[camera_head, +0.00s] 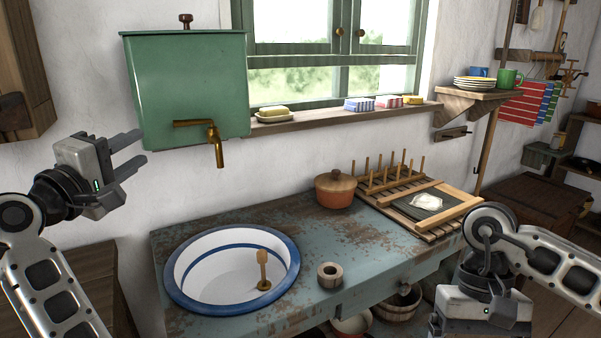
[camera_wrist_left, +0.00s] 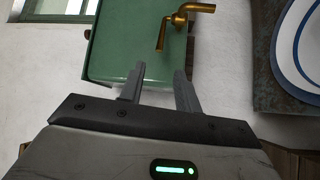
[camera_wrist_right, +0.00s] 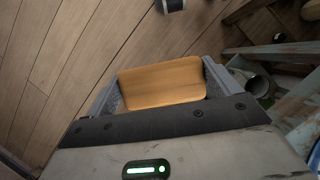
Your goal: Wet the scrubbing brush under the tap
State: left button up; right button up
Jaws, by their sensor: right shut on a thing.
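The scrubbing brush (camera_wrist_right: 165,88) appears as a plain wooden block in the right wrist view; its bristles are hidden. My right gripper (camera_wrist_right: 162,72) is shut on it, above the plank floor. In the head view only that gripper's body shows at the lower right, by the counter front; its fingers and the brush are out of frame. The brass tap (camera_head: 215,148) sticks out of the green water tank (camera_head: 185,80), above the blue-rimmed basin (camera_head: 200,290). No water shows. My left gripper (camera_head: 138,152) is open and empty at the tank's lower left, apart from the tap (camera_wrist_left: 168,28).
A wooden peg (camera_head: 262,262) stands in the basin. The window sill (camera_head: 345,115) holds soap and small boxes. Tubs stand below the counter.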

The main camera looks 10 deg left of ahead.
aim_at(178, 125)
pick_arm(q)
jog(key=w, duration=0.4)
jog(key=w+d, duration=0.1)
jog(key=w, duration=0.3)
jog(key=w+r+b, duration=0.1)
jog(key=w, duration=0.3)
jog(key=shift+d+r, duration=0.1)
jog(key=shift+d, duration=0.3)
jog(key=shift+s, duration=0.1)
grip_shut()
